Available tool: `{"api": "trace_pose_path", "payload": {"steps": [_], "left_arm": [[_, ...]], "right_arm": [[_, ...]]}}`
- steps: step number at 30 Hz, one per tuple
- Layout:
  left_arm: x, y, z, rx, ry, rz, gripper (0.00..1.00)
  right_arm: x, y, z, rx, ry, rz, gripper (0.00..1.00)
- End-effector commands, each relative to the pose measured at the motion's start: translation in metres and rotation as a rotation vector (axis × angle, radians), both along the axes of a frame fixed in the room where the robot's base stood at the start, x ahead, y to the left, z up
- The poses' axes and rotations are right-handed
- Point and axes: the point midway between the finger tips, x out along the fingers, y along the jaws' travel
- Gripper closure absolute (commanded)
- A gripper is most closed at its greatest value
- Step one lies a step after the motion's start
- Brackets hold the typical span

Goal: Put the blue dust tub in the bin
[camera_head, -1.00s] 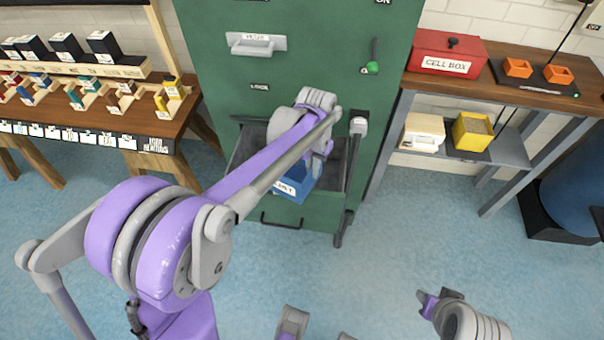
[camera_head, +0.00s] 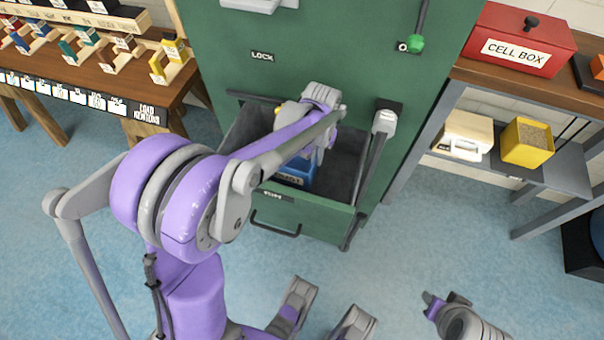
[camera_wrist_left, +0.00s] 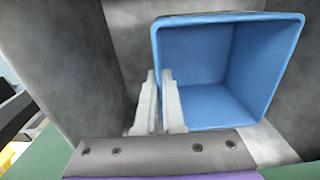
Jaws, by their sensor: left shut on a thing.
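The blue dust tub (camera_head: 297,172) is inside the open drawer of the green cabinet, just behind the drawer front. It is partly hidden by my left arm in the head view. In the left wrist view the tub (camera_wrist_left: 215,65) looks empty, with its open side facing the camera. My left gripper (camera_wrist_left: 158,100) is shut on the tub's left wall. The same gripper is mostly hidden behind its own wrist in the head view. My right gripper (camera_head: 440,302) is low at the right, above the floor and away from the tub; its jaw opening is unclear.
The open drawer (camera_head: 312,218) has grey walls around the tub. A dark blue round container (camera_head: 597,235) is cut off at the right edge. A workbench with a red cell box (camera_head: 515,45) and yellow tub (camera_head: 527,143) stands right.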

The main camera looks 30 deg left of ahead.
Motion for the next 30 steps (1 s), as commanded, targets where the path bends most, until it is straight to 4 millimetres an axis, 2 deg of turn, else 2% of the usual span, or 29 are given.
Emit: {"api": "trace_pose_path", "payload": {"steps": [9,12,17,24,30], "left_arm": [[-0.001,0.003,-0.056,0.001,0.001,0.026,1.00],[-0.001,0.003,-0.068,0.001,0.001,0.026,1.00],[-0.001,0.003,-0.079,0.001,0.000,0.025,1.00],[-0.001,0.003,-0.110,0.001,0.001,0.025,1.00],[-0.002,0.003,-0.109,0.001,0.000,0.025,1.00]], "right_arm": [[0.002,0.000,-0.022,0.000,0.008,0.000,0.64],[0.002,0.000,-0.026,0.000,0.009,0.000,0.64],[0.003,0.000,-0.029,0.000,0.010,0.000,0.64],[0.004,0.000,-0.041,0.000,0.013,0.000,0.64],[0.004,0.000,-0.039,0.000,0.013,0.000,0.64]]}}
